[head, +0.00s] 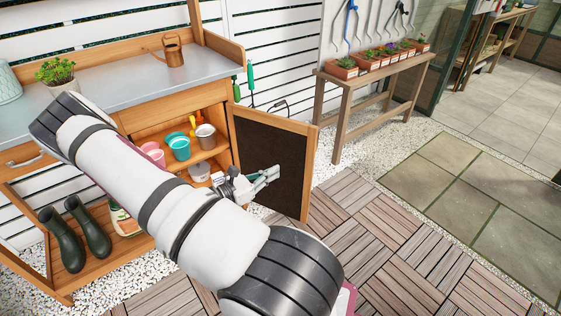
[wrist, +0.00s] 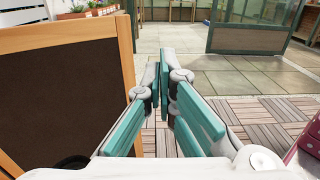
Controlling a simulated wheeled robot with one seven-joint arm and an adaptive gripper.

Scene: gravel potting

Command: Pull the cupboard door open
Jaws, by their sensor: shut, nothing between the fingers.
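The cupboard door (head: 272,158) has a wooden frame and a dark panel. In the head view it stands swung wide open to the right of the shelves, and the cupboard's inside (head: 178,150) shows. My gripper (head: 274,173) is in front of the door's dark panel, with its teal-padded fingers pointing right. In the wrist view the door (wrist: 66,90) fills the left side, and my shut, empty gripper (wrist: 162,68) is to the right of its edge. I see no handle on the door. Whether my gripper touches the door I cannot tell.
Pots and buckets (head: 179,146) stand on the cupboard's shelves. Green boots (head: 75,233) stand at lower left. A narrow bench (head: 375,76) with potted plants is behind the door. Wooden deck tiles (head: 400,250) in front and to the right are clear.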

